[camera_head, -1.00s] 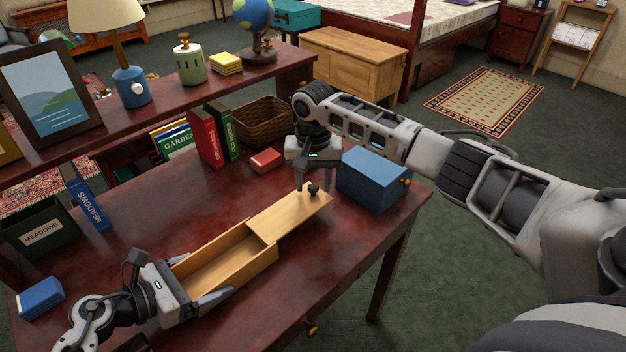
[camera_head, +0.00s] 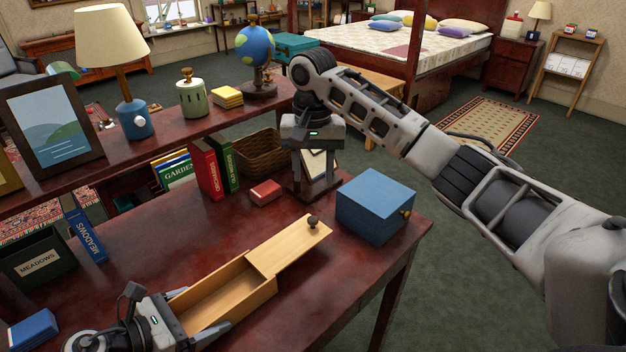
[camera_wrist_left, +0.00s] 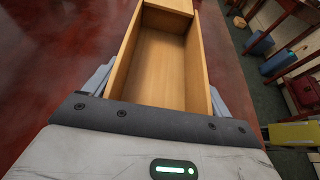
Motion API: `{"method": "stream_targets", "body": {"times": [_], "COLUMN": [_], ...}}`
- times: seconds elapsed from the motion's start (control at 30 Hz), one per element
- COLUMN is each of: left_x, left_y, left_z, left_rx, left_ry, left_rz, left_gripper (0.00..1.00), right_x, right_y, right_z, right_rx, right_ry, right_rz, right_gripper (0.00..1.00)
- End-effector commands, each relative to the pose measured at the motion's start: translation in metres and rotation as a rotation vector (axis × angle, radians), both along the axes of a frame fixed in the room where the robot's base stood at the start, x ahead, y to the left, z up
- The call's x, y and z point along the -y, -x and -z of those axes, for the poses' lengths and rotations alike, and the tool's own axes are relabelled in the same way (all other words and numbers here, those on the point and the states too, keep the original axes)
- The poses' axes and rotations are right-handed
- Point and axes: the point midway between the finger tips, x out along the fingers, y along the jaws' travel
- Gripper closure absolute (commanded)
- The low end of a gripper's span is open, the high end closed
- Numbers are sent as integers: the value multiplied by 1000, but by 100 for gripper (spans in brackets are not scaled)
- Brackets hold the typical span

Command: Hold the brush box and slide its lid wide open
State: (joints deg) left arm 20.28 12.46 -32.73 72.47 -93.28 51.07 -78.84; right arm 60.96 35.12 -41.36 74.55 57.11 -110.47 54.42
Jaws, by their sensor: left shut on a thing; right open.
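The brush box (camera_head: 222,297) is a long, open wooden box on the dark red desk. Its lid (camera_head: 289,246) is slid far out toward the far right end, with a dark knob (camera_head: 313,222) near its outer end. The inside of the box looks empty. My left gripper (camera_head: 199,323) is shut across the near end of the box; in the left wrist view its fingers (camera_wrist_left: 158,92) lie along both side walls of the box (camera_wrist_left: 158,65). My right gripper (camera_head: 313,190) is open and empty, above the desk behind the knob and apart from it.
A blue box (camera_head: 375,205) stands right of the lid at the desk's edge. A small red box (camera_head: 265,192), red and green books (camera_head: 206,168) and a wicker basket (camera_head: 262,153) stand behind. A dark bin (camera_head: 38,250) and blue book (camera_head: 84,233) are at left.

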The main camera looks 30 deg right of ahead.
Motion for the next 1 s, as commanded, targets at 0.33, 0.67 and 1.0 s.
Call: {"method": "stream_targets", "body": {"times": [0.33, 0.67, 1.0], "left_x": [0, -1, -51], "left_y": [0, 0, 12], "left_z": [0, -1, -20], "left_rx": [0, 0, 2], "left_ry": [1, 0, -5], "left_rz": [0, 0, -1], "left_gripper": [44, 0, 0], "right_x": [0, 0, 0], "right_y": [0, 0, 0], "right_z": [-1, -1, -1], "right_rx": [1, 0, 0], "right_ry": [-1, 0, 0], "right_rz": [0, 0, 0], "right_gripper": [55, 55, 55]}}
